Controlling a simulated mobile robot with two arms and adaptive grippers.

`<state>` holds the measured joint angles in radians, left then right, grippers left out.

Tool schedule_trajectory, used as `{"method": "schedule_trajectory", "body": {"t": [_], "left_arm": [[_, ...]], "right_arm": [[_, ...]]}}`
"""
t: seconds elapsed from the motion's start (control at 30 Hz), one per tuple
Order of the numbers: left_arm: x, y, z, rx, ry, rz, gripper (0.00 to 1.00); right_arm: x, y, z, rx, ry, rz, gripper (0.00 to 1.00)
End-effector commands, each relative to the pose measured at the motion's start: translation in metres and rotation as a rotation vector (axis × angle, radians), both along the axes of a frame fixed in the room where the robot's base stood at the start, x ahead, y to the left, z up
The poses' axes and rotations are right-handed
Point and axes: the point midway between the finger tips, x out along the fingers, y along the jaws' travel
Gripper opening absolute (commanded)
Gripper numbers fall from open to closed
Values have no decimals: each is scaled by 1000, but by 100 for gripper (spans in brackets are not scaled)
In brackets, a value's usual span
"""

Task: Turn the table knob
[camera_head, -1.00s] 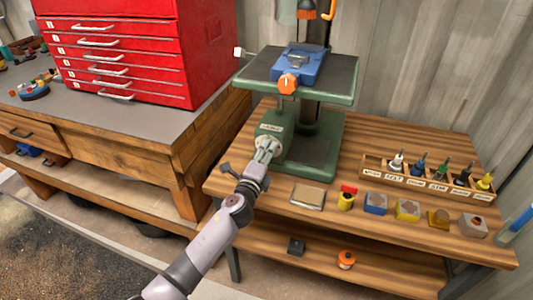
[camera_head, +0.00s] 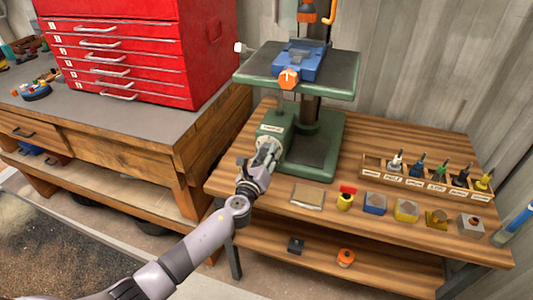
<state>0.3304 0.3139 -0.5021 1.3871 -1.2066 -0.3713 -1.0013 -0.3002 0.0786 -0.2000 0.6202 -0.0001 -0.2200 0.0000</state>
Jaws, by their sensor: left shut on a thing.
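A pale round knob (camera_head: 268,141) sits on the front of the green base box of the drill press (camera_head: 316,150), below a small label. My left gripper (camera_head: 264,155) is at this knob with its fingers shut on it. The fingers hide part of the knob. The press's green-edged table (camera_head: 338,80) is above and carries a blue vise (camera_head: 299,62) with an orange knob (camera_head: 289,79) at its front. My right gripper is not in view.
The wooden bench (camera_head: 400,170) holds a labelled rack (camera_head: 420,186) of several bits, a flat plate (camera_head: 307,196) and several small blocks. A red drawer cabinet (camera_head: 130,50) stands on the workbench at left. A dark block (camera_head: 296,245) and an orange item (camera_head: 345,257) lie on the lower shelf.

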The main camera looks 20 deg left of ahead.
Motion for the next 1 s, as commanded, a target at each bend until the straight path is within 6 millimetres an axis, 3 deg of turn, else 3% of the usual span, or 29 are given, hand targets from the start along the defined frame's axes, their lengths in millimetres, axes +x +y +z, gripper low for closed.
{"method": "schedule_trajectory", "body": {"t": [0.3,0.8,0.83,1.0], "left_arm": [[-1,0,-2,106,0,-2,8],[-1,0,-3,122,0,-2,8],[-1,0,-3,122,0,-2,37],[-1,0,-2,121,-2,-1,49]], "right_arm": [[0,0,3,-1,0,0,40],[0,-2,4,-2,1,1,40],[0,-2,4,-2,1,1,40],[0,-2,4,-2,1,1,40]]}}
